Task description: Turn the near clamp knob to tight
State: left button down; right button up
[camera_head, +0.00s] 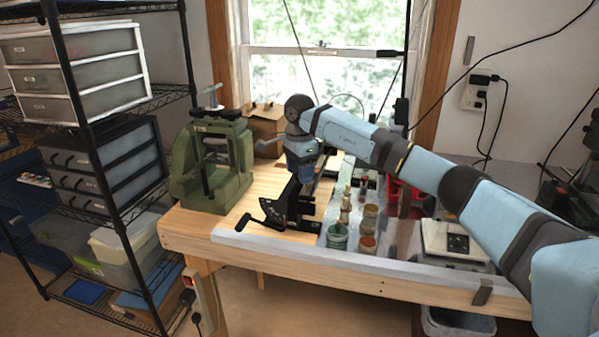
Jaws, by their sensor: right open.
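A black bench device (287,213) stands near the front edge of the wooden workbench (197,226). A short lever with a dark knob-like end (243,222) sticks out from its left side. I cannot tell for sure which part is the near clamp knob, or how tight it is. My right gripper (306,184) is open and points down just above the upper part of the black device. It hides some of that part, and contact cannot be told. My left gripper is not in view.
A green press-like machine (222,165) stands to the left on the bench. Small jars (368,243) and a red bin (396,197) are to the right, with a small scale (452,240) beyond. A wire shelf with drawers (80,60) stands at the left.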

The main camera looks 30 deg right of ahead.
jog(key=shift+f, duration=0.15)
jog(key=c, duration=0.9)
